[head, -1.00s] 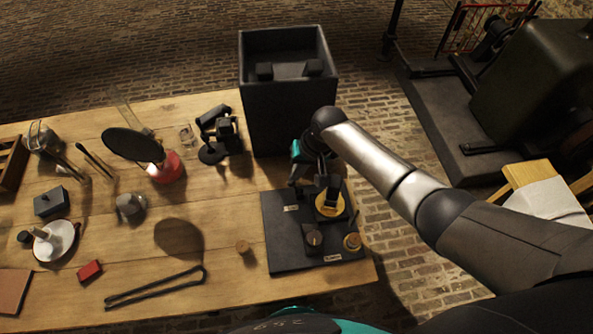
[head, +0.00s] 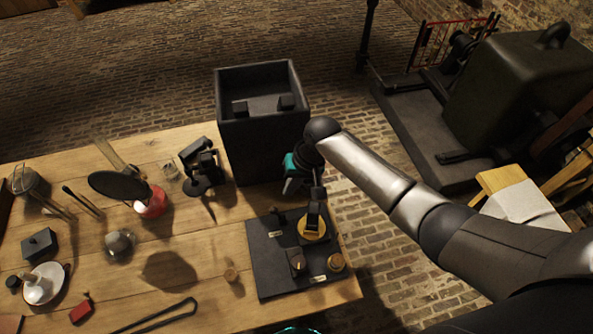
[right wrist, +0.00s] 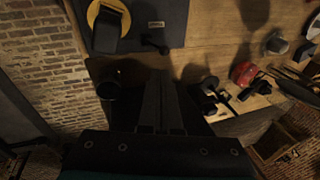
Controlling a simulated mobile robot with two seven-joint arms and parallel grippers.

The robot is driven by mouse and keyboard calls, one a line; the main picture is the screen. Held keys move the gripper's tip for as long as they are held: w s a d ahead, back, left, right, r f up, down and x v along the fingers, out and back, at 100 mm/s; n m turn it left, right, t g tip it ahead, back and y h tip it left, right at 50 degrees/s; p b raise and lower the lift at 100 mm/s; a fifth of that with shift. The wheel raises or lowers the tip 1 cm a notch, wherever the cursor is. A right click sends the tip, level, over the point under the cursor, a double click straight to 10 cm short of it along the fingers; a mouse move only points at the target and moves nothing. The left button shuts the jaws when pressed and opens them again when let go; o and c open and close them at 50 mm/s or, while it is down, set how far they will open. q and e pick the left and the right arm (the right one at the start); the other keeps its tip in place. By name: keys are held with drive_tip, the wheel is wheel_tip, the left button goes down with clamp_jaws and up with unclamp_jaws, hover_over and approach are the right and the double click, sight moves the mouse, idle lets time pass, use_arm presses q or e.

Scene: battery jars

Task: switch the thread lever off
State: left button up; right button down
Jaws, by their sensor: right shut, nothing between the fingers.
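A dark board (head: 262,272) lies at the right end of the table and bears several fittings. A small dark lever (head: 274,211) stands near the board's far edge, close to a pale label (head: 275,233) too small to read. I cannot tell for sure that it is the thread lever, or its setting. The lever also shows in the right wrist view (right wrist: 154,42). My right gripper (head: 291,186) is just beyond the board's far edge, apart from the lever. In the right wrist view its fingers (right wrist: 162,76) are shut and empty. My left gripper is out of view.
On the board are a yellow disc (head: 312,231) with a black upright piece, a dark knob block (head: 298,262) and a brass round (head: 336,262). A tall open dark box (head: 262,140) stands behind. A round black mirror-like disc (head: 118,186) and other items fill the left.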

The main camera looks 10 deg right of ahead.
drive_tip(key=v, duration=0.5)
drive_tip(key=shift+s+a+r, duration=0.1)
drive_tip(key=shift+r, duration=0.15)
idle(0.3)
